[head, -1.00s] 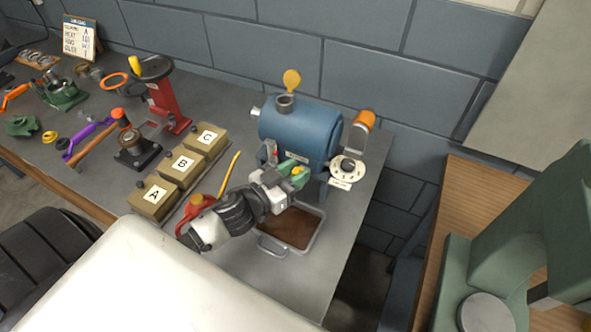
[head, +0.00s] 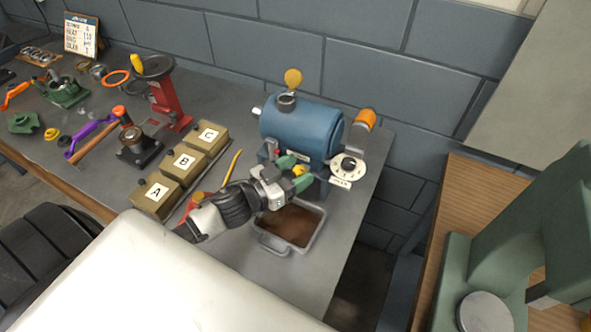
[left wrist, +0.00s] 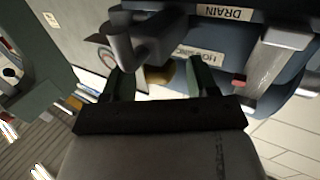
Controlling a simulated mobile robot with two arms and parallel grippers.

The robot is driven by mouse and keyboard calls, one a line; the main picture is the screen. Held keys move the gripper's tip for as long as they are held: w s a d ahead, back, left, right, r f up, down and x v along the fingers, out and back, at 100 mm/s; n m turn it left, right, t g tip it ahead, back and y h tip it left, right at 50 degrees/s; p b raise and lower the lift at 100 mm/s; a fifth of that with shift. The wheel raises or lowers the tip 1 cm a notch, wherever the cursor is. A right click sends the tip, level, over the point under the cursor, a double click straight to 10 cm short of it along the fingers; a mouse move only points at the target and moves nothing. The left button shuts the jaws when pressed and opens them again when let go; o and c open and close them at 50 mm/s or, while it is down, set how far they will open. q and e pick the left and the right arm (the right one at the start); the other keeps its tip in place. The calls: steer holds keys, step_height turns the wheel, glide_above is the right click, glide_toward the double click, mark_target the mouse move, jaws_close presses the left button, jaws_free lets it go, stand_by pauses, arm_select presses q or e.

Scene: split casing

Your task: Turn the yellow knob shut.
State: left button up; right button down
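The yellow knob (head: 299,170) is low on the front of the blue tank (head: 300,130). My left gripper (head: 294,173) is at the knob, its green-tipped fingers spread to either side of it. In the left wrist view the yellow knob (left wrist: 160,73) shows between the two fingers (left wrist: 160,82), with a gap visible on each side. The gripper looks open. The knob's far side and its exact angle are hidden. My right gripper is in neither view.
A metal tray (head: 318,232) with brown contents lies below the tank. A white dial (head: 348,168) stands right of it. A grey pipe (left wrist: 140,40) and a DRAIN label (left wrist: 225,12) are close to the fingers. Boxes A, B and C (head: 183,163) stand left.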

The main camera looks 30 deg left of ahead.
arm_select(q)
steer(key=shift+s+a+f, duration=0.1)
steer(key=shift+s+a, duration=0.05)
steer(key=shift+s, duration=0.25)
steer(key=b+v, duration=0.2)
steer(key=v, duration=0.8)
steer(key=shift+b, duration=0.4)
